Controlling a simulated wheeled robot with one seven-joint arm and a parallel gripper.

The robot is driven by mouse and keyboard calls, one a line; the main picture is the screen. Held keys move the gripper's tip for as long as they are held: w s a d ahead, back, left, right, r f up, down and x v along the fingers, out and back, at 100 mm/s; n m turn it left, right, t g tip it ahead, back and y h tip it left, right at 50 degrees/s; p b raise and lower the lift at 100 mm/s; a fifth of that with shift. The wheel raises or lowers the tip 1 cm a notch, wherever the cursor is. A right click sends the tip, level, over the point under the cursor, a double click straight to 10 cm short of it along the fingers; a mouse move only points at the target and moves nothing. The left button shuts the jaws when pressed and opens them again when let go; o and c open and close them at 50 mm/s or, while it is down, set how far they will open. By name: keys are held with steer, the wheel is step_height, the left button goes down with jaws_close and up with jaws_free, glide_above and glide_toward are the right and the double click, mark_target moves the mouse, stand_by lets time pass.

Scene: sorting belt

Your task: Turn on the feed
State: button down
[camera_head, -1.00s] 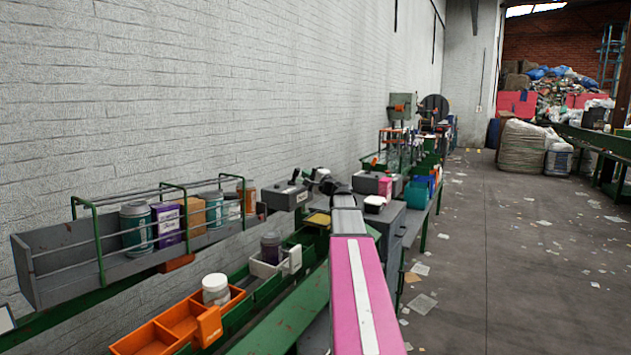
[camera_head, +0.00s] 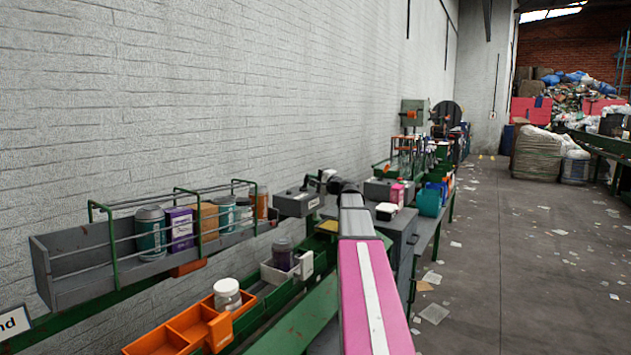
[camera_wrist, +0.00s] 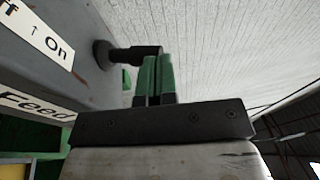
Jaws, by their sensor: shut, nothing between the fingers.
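The grey feed switch box (camera_head: 297,203) stands beyond the wall rack in the head view. In the wrist view its grey face (camera_wrist: 85,25) carries an "Off ↑ On" label (camera_wrist: 38,33) and a "Feed" label (camera_wrist: 35,112). A black lever (camera_wrist: 128,53) sticks out from a round base on that face. My gripper (camera_wrist: 157,75) has its green fingers shut and empty, with their tips right at the lever's outer end. I cannot tell whether they touch it. My gripper also shows dark beside the box in the head view (camera_head: 338,186).
A wire-railed rack (camera_head: 75,270) with several containers runs along the wall. The floor at right is open, with scattered litter.

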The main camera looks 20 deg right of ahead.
steer(key=shift+w+a+r+n+g+h, duration=0.3)
steer(key=shift+w+a+r+g+h, duration=0.3)
steer(key=shift+g, duration=0.4)
steer(key=shift+w+a+r+g+h, duration=0.3)
steer(key=shift+w+g, duration=0.15)
steer(key=shift+g, duration=0.1)
steer(key=shift+w+a+r+g+h, duration=0.2)
steer(key=shift+w+g+h, duration=0.1)
steer(key=shift+w+g, duration=0.2)
steer(key=shift+w+a+r+n+g+h, duration=0.1)
steer(key=shift+w+a+n+g+h, duration=0.2)
steer(key=shift+g, duration=0.35)
steer(key=shift+w+a+n+g+h, duration=0.1)
steer(key=shift+w+a+g+h, duration=0.15)
steer(key=shift+w+g+h, duration=0.25)
steer(key=shift+w+a, duration=0.15)
steer(key=shift+a, duration=0.2)
steer(key=shift+w, duration=0.1)
steer(key=shift+s+r, duration=0.15)
steer(key=shift+s, duration=0.1)
steer(key=r+v, duration=0.1)
steer(key=v, duration=1.2)
steer(key=shift+d, duration=0.1)
